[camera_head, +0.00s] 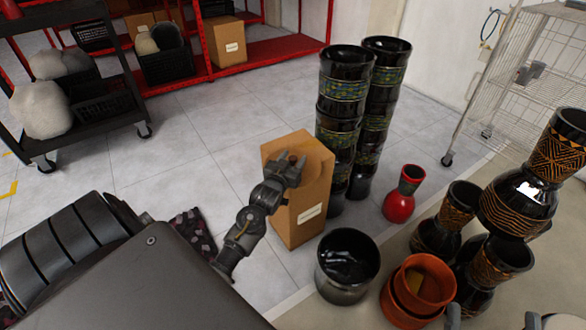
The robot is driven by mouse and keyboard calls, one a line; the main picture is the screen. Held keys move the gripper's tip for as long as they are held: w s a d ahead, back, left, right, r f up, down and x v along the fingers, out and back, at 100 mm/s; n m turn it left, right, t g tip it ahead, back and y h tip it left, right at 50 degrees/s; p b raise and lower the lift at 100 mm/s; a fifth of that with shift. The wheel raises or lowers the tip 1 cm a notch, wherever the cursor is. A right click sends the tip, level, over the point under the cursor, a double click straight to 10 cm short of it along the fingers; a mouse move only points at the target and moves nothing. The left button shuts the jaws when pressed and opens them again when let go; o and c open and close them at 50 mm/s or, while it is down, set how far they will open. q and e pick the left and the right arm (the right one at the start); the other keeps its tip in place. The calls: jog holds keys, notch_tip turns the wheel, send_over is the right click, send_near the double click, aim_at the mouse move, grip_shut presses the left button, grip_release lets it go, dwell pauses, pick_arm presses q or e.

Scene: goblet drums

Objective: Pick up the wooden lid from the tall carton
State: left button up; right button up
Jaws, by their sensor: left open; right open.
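A tall brown carton (312,205) stands on the tiled floor near the middle of the head view. A round wooden lid (318,167) lies on its top, with a small dark knob (293,158). My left gripper (291,166) is open at the lid, with its fingers around or just beside the knob; I cannot tell whether they touch it. The gripper and its wrist hide the lid's left part. My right gripper (492,320) shows only partly at the bottom right edge, open and apart from the carton.
Tall stacks of black drums (345,80) stand close behind the carton. A red goblet drum (402,195), a black pot (347,262), orange pots (418,288) and patterned drums (520,205) fill the right. A black cart (90,100) stands at left.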

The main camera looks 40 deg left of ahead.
pick_arm(q)
jog(key=shift+w, duration=0.1)
grip_shut()
dwell(0.3)
jog(key=shift+r, duration=0.1)
